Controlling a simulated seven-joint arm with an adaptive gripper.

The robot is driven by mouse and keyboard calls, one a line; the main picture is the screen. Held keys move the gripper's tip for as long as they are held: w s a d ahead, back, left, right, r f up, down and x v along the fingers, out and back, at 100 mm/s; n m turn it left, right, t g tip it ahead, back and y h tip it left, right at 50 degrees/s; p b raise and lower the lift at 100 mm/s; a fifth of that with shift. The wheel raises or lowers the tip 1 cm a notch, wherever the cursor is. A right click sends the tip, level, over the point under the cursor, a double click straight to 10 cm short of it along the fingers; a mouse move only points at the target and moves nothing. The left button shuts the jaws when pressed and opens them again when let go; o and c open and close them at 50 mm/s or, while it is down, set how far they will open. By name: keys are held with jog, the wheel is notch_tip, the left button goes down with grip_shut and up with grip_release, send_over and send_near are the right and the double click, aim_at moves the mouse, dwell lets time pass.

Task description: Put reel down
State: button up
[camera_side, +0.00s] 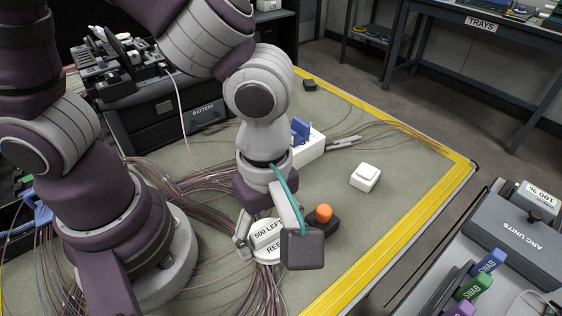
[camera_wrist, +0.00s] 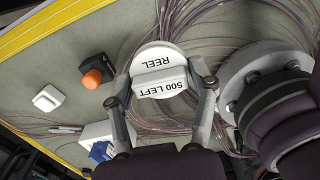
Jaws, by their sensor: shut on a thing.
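The reel (camera_side: 269,240) is a white disc lettered "REEL" with a raised white block on it marked "500 LEFT". In the side view it is partly hidden behind my gripper (camera_side: 266,238). In the wrist view the reel (camera_wrist: 157,60) lies between the two fingers of my gripper (camera_wrist: 164,86), which are shut on the block. The reel is low over the bench mat, among thin brown fibres. I cannot tell whether its underside touches the mat.
A black block with an orange knob (camera_side: 324,213) stands close right of the reel. A small white box (camera_side: 365,177) lies farther right on the mat. A white holder with blue parts (camera_side: 308,145) is behind. Loose fibres spread to the left. Clear mat lies toward the yellow edge (camera_side: 411,236).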

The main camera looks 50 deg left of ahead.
jog(key=w+a+n, duration=0.5)
jog(key=a+n, duration=0.1)
jog(key=a, duration=0.2)
jog(key=n, duration=1.3)
send_over(196, 169)
jog(key=f, duration=0.2)
notch_tip(196, 169, down, 7)
jog(key=shift+r, duration=0.2)
jog(key=shift+f, duration=0.45)
jog(key=shift+f, duration=0.1)
jog(key=o, duration=1.2)
jog(key=shift+c, duration=0.2)
